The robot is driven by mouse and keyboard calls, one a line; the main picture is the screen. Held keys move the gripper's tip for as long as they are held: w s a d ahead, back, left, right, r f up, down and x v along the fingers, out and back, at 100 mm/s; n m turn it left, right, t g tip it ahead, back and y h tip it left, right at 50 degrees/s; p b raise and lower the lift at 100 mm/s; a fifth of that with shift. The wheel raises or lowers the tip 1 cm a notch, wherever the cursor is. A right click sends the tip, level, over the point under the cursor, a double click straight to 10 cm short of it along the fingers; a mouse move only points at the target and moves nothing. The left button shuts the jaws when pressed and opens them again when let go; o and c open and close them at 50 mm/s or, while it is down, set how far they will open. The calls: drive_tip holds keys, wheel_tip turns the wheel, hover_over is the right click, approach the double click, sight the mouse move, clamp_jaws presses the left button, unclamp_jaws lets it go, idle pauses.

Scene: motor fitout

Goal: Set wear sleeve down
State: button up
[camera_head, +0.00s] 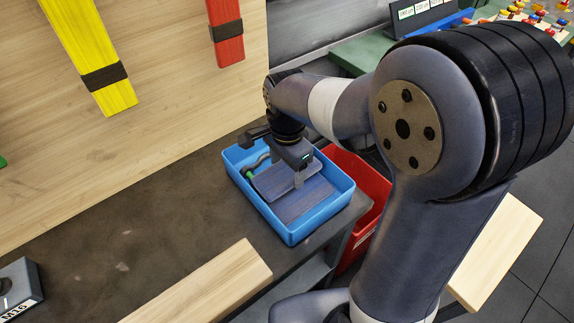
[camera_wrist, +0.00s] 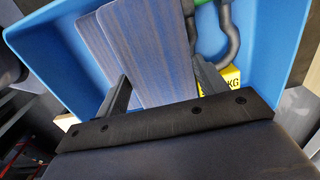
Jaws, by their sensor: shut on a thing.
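A flat blue-grey streaked piece, which looks like the wear sleeve (camera_wrist: 155,55), is between the fingers of my gripper (camera_wrist: 165,88) in the wrist view. My gripper (camera_head: 297,181) is shut on it inside the blue bin (camera_head: 292,236). The held sleeve (camera_head: 275,184) is low in the bin in the head view. A second similar flat piece (camera_head: 307,205) lies beside or under it; it also shows at the left in the wrist view (camera_wrist: 92,42). I cannot tell whether the held sleeve touches the bin floor.
A dark grey shackle (camera_wrist: 231,38) with a green part and a yellow label (camera_wrist: 228,78) are also in the bin. A red bin (camera_head: 366,187) stands beyond the bench edge. A wooden beam (camera_head: 205,287) lies in front.

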sight(287, 170)
drive_tip(key=shift+f+b, duration=0.3)
drive_tip(key=shift+f, duration=0.1)
drive_tip(key=o, duration=1)
drive_tip(key=shift+r, duration=0.1)
wheel_tip(287, 170, up, 13)
drive_tip(key=shift+f+p, duration=0.15)
drive_tip(key=shift+p, duration=0.65)
drive_tip(key=shift+f, duration=0.1)
wheel_tip(287, 170, down, 12)
drive_tip(key=shift+r+b, duration=0.1)
drive_tip(key=shift+b, duration=0.4)
